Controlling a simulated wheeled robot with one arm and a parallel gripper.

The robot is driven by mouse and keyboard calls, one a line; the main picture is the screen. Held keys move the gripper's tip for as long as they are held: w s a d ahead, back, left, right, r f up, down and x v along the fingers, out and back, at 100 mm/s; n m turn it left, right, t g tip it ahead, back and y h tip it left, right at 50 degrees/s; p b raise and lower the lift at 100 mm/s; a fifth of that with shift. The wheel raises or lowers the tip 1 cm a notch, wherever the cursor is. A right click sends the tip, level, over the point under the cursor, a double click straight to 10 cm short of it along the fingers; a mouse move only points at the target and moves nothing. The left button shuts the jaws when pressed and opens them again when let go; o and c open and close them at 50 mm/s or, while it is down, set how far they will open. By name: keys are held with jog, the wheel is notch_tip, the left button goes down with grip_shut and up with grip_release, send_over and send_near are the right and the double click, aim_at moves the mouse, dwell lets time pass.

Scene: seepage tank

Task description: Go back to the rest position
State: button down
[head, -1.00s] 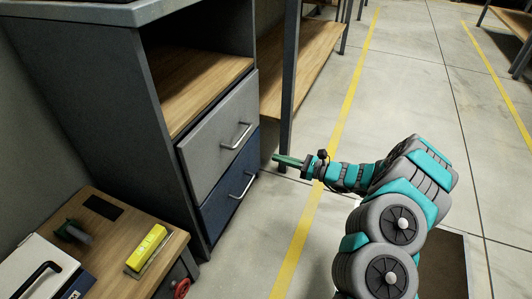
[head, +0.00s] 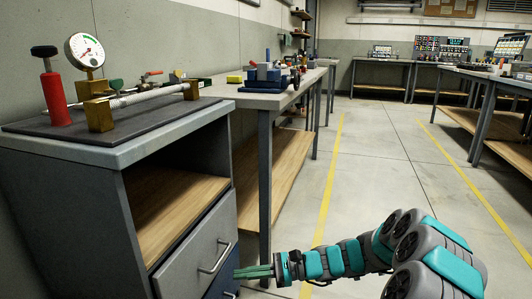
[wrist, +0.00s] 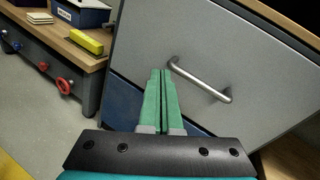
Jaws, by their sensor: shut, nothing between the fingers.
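My gripper (head: 240,272) is at the lower middle of the head view, pointing left towards the cabinet's grey drawer front (head: 205,258). In the wrist view its two green fingers (wrist: 161,75) lie side by side, shut, with nothing between them. The fingertips appear in front of the grey drawer front (wrist: 205,55), left of its metal handle (wrist: 200,80). I cannot tell the exact gap between them. My arm stretches to the lower right of the head view.
A workbench (head: 265,101) stands behind the cabinet, its leg close beyond my gripper. The cabinet top (head: 110,152) carries a gauge (head: 85,50) and a red-handled pump (head: 54,95). A low bench with a yellow level (wrist: 86,41) is at left. The aisle floor (head: 375,170) is clear.

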jog(key=s+r+n+g+h+p, duration=0.1)
jog(key=s+r+n+h, duration=0.15)
jog(key=s, duration=0.35)
jog(key=s+d+r+n+g+h+p, duration=0.1)
jog(key=s+r+n+g+h, duration=0.1)
jog(key=s+r+n, duration=0.35)
jog(key=s+r+n+g+h+p, duration=0.1)
jog(key=s+r+h, duration=0.15)
jog(key=s, duration=0.55)
jog(key=s+d+r+n+t+h+p, duration=0.1)
jog(key=s+d+h, duration=0.4)
jog(key=d, duration=0.5)
jog(key=s+d+r+n+t+h+p, duration=0.1)
jog(key=s+d+n+t+h+p, duration=0.1)
jog(key=s+d+h, duration=0.3)
jog(key=s+d+n+p, duration=0.1)
jog(key=s+d, duration=0.3)
jog(key=s, duration=0.1)
jog(key=shift+s+d+r+n+p, duration=0.25)
jog(key=shift+d+r+n+p, duration=0.05)
jog(key=shift+d+r+p, duration=0.05)
